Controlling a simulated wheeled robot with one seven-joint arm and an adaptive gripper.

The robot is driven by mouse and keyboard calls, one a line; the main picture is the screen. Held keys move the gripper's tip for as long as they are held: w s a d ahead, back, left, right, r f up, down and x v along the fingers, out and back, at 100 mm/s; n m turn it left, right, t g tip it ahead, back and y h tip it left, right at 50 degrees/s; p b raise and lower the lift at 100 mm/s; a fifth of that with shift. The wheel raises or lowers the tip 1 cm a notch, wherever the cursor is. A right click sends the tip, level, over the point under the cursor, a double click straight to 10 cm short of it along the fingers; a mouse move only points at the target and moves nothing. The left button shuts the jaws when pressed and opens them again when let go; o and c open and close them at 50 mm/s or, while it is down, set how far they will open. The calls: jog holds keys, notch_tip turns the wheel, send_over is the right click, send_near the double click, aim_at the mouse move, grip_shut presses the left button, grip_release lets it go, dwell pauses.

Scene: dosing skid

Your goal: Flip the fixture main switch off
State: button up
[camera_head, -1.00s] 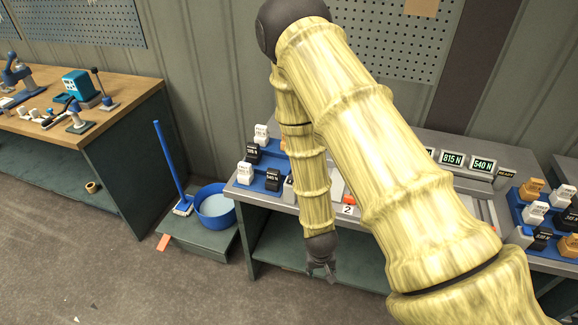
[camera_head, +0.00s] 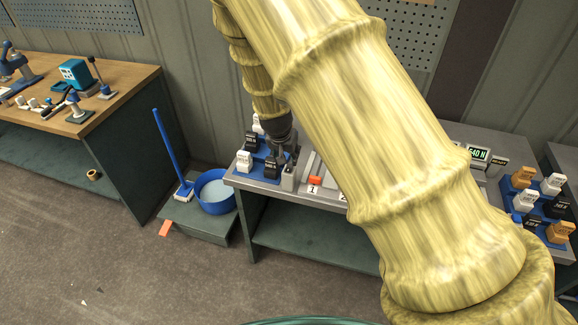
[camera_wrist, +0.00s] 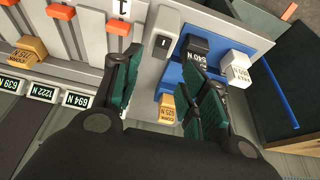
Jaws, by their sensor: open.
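In the wrist view, a small grey box with a dark face and a white mark (camera_wrist: 163,42) stands on the bench panel; it looks like the main switch. In the head view the grey box (camera_head: 288,178) shows at the bench's left end, just below my gripper (camera_head: 280,145). My gripper (camera_wrist: 167,75) is open and empty, fingers pointing toward the panel. The box lies ahead of the gap, nearer the left finger in the wrist view. I cannot tell whether a finger touches it, nor which position the switch is in.
A blue tray (camera_wrist: 172,76) with black, white and orange weights sits close beside the box. Orange sliders (camera_wrist: 61,12) and force displays (camera_wrist: 77,100) lie on the other side. A blue basin (camera_head: 215,196) stands left of the bench. My arm hides much of the bench.

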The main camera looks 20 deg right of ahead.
aim_at(290, 166)
jog(key=b+x, duration=0.3)
jog(key=x, duration=0.4)
jog(key=shift+f, duration=0.25)
grip_shut()
